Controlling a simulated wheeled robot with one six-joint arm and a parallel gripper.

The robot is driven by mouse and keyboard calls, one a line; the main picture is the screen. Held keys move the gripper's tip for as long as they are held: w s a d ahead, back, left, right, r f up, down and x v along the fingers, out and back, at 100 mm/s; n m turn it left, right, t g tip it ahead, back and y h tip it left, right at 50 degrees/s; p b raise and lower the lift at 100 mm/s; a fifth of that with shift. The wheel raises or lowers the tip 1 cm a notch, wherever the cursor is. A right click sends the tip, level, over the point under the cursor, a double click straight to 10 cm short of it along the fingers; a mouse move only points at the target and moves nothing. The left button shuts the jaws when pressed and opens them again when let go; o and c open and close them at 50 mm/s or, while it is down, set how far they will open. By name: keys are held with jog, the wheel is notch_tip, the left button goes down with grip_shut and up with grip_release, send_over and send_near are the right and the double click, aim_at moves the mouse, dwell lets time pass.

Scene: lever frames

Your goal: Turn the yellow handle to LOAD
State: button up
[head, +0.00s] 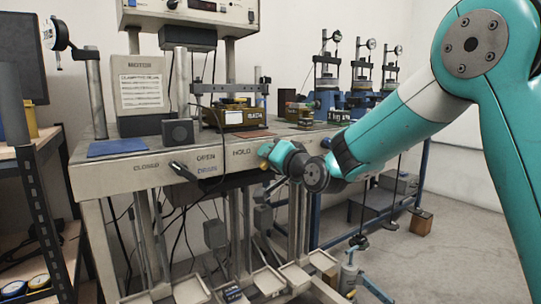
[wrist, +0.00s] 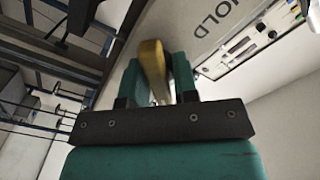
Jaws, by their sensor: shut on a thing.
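The yellow handle (wrist: 152,62) shows in the wrist view as a yellow bar between the two teal fingers of my gripper (wrist: 156,78). My gripper is shut on it. In the head view my gripper (head: 269,153) is at the front edge of the bench, just right of the word HOLD (head: 242,153). HOLD also shows in the wrist view (wrist: 214,17), above and right of the fingers. In the head view my gripper mostly covers the handle. I see no LOAD label in either view.
A black handle (head: 183,171) sits on the bench front (head: 135,177) to the left, near the words CLOSED, OPEN and DRAIN. A dark cable hangs beside it. Weight hangers and trays (head: 190,291) are below. Dial-gauge devices (head: 328,88) stand behind. Floor at right is mostly clear.

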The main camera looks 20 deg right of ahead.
dwell(0.3)
jog(key=o, duration=0.7)
jog(key=shift+s, duration=0.1)
jog(key=b+v, duration=0.2)
jog(key=v, duration=1.5)
jog(key=shift+s, duration=0.1)
